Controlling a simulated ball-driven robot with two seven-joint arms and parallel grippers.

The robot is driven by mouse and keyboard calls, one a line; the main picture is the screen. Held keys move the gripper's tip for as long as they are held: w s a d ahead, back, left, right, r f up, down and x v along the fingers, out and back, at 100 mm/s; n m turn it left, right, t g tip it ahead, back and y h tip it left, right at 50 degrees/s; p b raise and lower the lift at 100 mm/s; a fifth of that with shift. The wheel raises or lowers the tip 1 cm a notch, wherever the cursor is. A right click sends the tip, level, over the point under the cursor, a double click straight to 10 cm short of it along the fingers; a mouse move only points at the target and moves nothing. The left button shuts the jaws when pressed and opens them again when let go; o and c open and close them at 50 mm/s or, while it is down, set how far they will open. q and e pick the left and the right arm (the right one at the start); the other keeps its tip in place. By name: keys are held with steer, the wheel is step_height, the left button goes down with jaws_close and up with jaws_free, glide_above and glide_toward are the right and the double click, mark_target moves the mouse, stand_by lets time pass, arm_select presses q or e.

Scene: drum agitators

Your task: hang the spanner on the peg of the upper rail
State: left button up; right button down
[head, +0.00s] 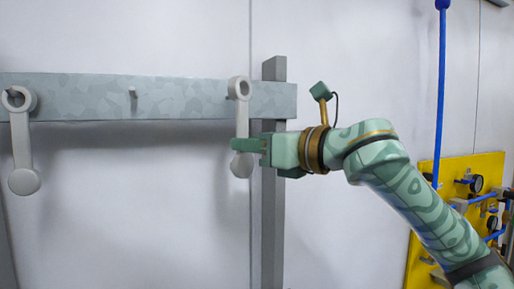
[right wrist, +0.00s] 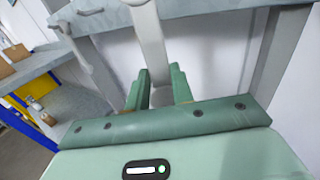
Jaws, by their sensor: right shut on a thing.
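The light grey spanner (head: 242,118) hangs upright at the right end of the upper rail (head: 185,98), with its ring at rail height and a round end below. A peg (head: 244,88) shows inside the ring; how far the ring sits along it I cannot tell. My right gripper (head: 240,146) is shut on the spanner's lower part, coming from the right. In the right wrist view, the spanner's shaft (right wrist: 151,45) runs between the two fingers of the gripper (right wrist: 158,88). My left gripper is not in view.
A similar spanner (head: 21,140) hangs on the rail's left peg. The middle peg (head: 133,93) is bare. A grey post (head: 273,210) stands behind my right gripper. A yellow panel (head: 425,220) with gauges and blue pipes stands at the right. The wall below the rail is clear.

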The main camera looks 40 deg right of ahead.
steer(key=shift+w+d+f, duration=0.1)
steer(key=shift+w+d, duration=0.1)
steer(key=shift+w, duration=0.65)
steer(key=shift+w+d+b, duration=0.2)
steer(key=shift+w+b, duration=0.2)
steer(key=shift+b, duration=0.05)
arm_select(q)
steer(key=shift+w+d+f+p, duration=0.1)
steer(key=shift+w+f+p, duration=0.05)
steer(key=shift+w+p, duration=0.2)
arm_select(e)
steer(key=w, duration=0.2)
steer(key=w+d+f, duration=0.1)
steer(key=w, duration=0.1)
steer(key=shift+w, duration=0.1)
